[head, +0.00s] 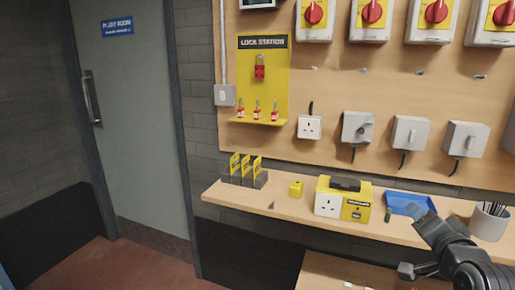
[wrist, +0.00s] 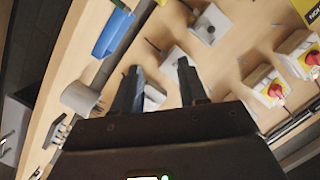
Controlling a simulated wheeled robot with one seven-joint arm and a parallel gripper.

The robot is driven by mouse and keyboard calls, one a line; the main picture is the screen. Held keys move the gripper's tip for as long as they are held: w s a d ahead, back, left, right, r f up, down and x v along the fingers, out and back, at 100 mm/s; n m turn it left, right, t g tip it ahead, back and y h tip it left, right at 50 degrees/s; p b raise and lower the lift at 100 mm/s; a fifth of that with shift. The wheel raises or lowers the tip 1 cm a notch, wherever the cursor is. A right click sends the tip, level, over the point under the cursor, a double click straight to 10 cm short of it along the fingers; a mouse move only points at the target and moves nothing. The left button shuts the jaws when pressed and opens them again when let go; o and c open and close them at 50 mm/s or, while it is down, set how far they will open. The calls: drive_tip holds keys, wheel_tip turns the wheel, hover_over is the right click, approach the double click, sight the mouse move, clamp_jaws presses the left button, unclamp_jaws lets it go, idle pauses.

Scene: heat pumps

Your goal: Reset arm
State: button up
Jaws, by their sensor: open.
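My arm (head: 460,254) reaches in from the lower right of the head view, in front of the shelf. Its end overlaps the right part of the shelf near a blue tray, and the fingertips are hard to make out there. In the wrist view my gripper (wrist: 158,85) shows two dark fingers held apart with nothing between them but the board and a grey box behind. The gripper is open and empty. It appears apart from the board and the boxes.
A wooden shelf (head: 290,208) holds a yellow socket unit (head: 342,200), a blue tray (head: 408,203) and a grey pot (head: 489,222). The board above carries red rotary switches (head: 372,13), grey boxes (head: 410,132) and a yellow lock station (head: 262,85). A closed door (head: 135,110) is at left.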

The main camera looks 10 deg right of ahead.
drive_tip(key=s+a+f+n+y, duration=0.1)
drive_tip(key=s+a+f+n, duration=0.2)
drive_tip(key=s+a+f, duration=0.5)
drive_tip(key=s+a+f+n+y, duration=0.2)
drive_tip(key=s+a+f+n, duration=0.15)
drive_tip(key=s+a, duration=0.55)
drive_tip(key=s+a+r+n+y, duration=0.1)
drive_tip(key=s+n, duration=0.1)
drive_tip(key=s, duration=0.6)
drive_tip(key=s+a+r+n+y, duration=0.1)
drive_tip(key=s+a+r+n, duration=0.1)
drive_tip(key=s, duration=0.6)
drive_tip(key=s+a+r+n, duration=0.1)
drive_tip(key=s+a+n, duration=0.1)
drive_tip(key=s, duration=0.6)
drive_tip(key=shift+s+a+r+y, duration=0.15)
drive_tip(key=shift+s+r+y, duration=0.1)
drive_tip(key=shift+s+y, duration=0.15)
